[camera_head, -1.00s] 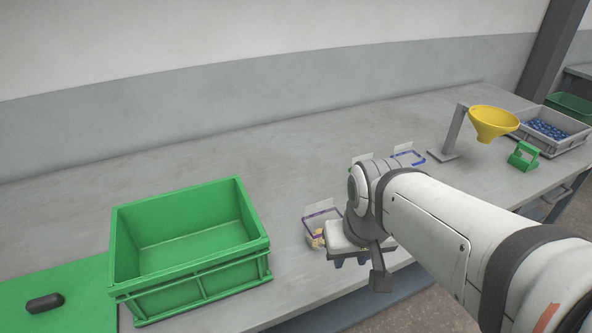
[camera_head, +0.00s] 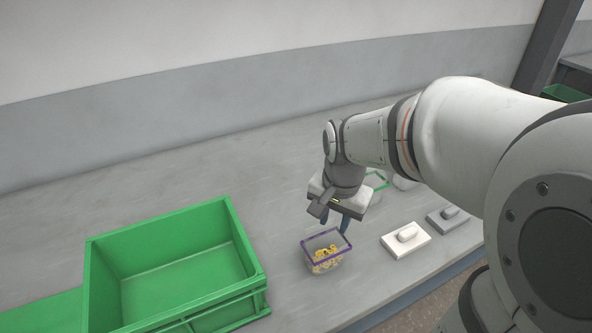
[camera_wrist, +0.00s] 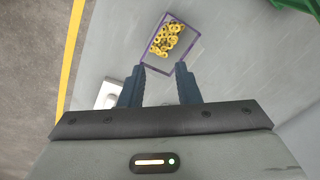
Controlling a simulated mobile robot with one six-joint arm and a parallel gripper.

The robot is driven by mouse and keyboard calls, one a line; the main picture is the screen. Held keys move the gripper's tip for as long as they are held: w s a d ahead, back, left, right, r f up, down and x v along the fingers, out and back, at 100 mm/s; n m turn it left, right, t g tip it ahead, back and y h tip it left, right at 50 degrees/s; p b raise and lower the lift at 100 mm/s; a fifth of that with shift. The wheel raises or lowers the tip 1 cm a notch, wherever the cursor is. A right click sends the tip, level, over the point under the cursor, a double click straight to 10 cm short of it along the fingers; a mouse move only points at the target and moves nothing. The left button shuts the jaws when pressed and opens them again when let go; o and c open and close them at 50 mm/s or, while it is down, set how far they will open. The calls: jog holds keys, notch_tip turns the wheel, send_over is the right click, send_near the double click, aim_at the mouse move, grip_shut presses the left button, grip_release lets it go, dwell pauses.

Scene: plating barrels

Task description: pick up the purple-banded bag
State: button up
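The purple-banded bag (camera_head: 323,252) is a clear, box-shaped bag with a purple rim and yellow rings inside. It stands on the grey bench, just right of the green crate. In the wrist view the bag (camera_wrist: 171,42) lies ahead of my fingertips, in line with the space between them. My gripper (camera_head: 343,226) hangs just behind and to the right of the bag, pointing down. Its two dark blue fingers (camera_wrist: 160,68) are apart with nothing between them. The bag's far rim is close to the fingers in the head view; I cannot tell whether they touch.
A green crate (camera_head: 92,284) stands open at the left. A white block with a knob (camera_head: 405,240) and a grey one (camera_head: 448,218) sit right of the bag near the bench's front edge. A green-rimmed bag (camera_head: 377,181) is partly behind my arm. The bench behind is clear.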

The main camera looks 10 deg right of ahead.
aim_at(319, 230)
jog(key=w+f+m, duration=0.2)
jog(key=f, duration=0.2)
jog(key=w+f+m, duration=0.2)
jog(key=w+f, duration=0.1)
jog(key=f, duration=0.2)
jog(key=w+f+m+g, duration=0.1)
jog(key=w+f+m, duration=0.1)
jog(key=f, duration=0.2)
jog(key=shift+w+a+f+m+p, duration=0.3)
jog(key=shift+w+a+m, duration=0.05)
jog(key=shift+a+m, duration=0.05)
grip_shut()
dwell(0.9)
